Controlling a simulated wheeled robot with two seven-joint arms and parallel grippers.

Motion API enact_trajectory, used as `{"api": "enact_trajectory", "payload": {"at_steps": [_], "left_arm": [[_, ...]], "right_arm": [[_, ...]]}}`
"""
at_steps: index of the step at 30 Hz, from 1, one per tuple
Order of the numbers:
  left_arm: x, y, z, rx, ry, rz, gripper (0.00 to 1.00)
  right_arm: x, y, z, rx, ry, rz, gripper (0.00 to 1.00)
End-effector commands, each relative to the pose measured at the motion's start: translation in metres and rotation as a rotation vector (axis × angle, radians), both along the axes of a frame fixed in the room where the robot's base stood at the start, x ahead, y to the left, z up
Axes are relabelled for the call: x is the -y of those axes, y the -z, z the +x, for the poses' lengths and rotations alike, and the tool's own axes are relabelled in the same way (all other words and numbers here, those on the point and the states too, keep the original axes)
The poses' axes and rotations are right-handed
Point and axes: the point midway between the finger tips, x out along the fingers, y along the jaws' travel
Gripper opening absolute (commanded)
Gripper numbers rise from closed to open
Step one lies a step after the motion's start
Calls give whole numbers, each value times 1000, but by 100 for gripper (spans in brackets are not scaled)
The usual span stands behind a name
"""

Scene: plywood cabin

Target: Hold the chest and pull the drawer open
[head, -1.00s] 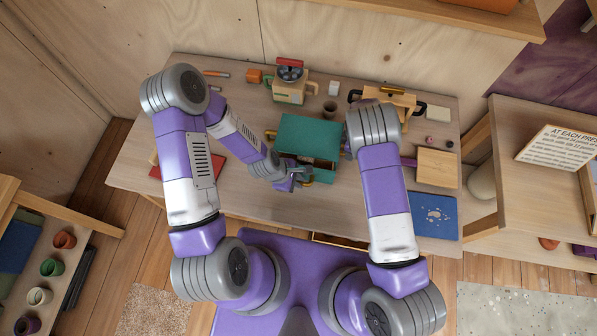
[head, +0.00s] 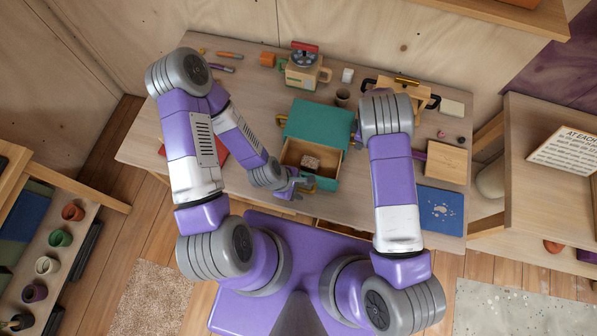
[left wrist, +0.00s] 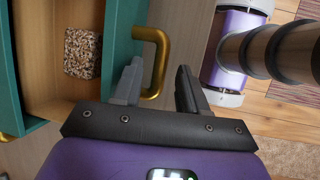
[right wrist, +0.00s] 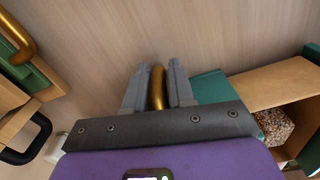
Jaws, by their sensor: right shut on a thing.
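The teal chest (head: 318,120) stands mid-table, its drawer (head: 327,183) pulled out toward me. A speckled block (head: 311,163) lies inside; it also shows in the left wrist view (left wrist: 82,53). My left gripper (head: 297,187) is at the drawer's front. In the left wrist view, its fingers (left wrist: 158,88) are apart, with the brass drawer handle (left wrist: 161,50) between them, nearer the left finger. In the right wrist view, my right gripper (right wrist: 158,88) is shut on a brass handle (right wrist: 157,90) at the chest's side. My right arm largely hides that gripper in the head view.
A machine with a red top (head: 304,70) and a dark cup (head: 342,97) stand behind the chest. A wooden item with black handles (head: 400,90) is at the back right. A wooden box (head: 446,161) and blue book (head: 440,208) lie right.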

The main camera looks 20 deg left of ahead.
Motion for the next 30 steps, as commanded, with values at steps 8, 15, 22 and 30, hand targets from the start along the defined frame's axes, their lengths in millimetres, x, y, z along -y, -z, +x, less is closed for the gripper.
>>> {"api": "enact_trajectory", "payload": {"at_steps": [8, 15, 22, 30], "left_arm": [[0, 0, 1, 2, 0, 0, 42], [0, 0, 1, 2, 0, 0, 42], [0, 0, 1, 2, 0, 0, 42], [0, 0, 1, 2, 0, 0, 42]], "right_arm": [[1, 0, 1, 1, 1, 0, 33], [0, 0, 0, 0, 1, 0, 54], [0, -3, 0, 0, 0, 1, 54], [-1, -47, 1, 4, 0, 3, 54]]}}
